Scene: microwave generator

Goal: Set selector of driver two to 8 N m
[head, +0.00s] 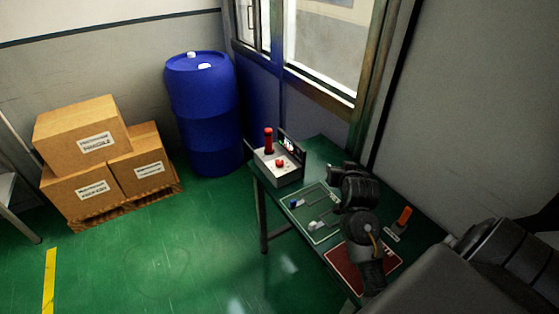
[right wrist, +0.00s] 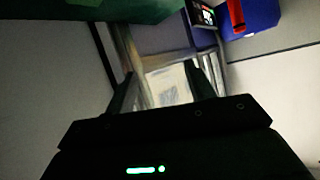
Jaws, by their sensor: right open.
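On the green table (head: 318,152), an orange-handled object (head: 404,216), possibly a driver, stands near the right edge beside a small pale label. A green mat (head: 327,236) holds small blue, white and grey items; they are too small to identify. I cannot tell which thing is driver two or read any selector. My right arm crosses the table's right side, with its dark wrist above the mats. In the right wrist view, my right gripper (right wrist: 168,84) is open and empty, its fingers pointing toward the window and wall. My left gripper is out of view.
A white box (head: 279,169) with a red handle and red button stands at the table's far left corner. A red mat (head: 345,270) lies at the near side, partly behind my arm. A blue barrel (head: 203,115) and cardboard boxes (head: 85,135) stand farther left.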

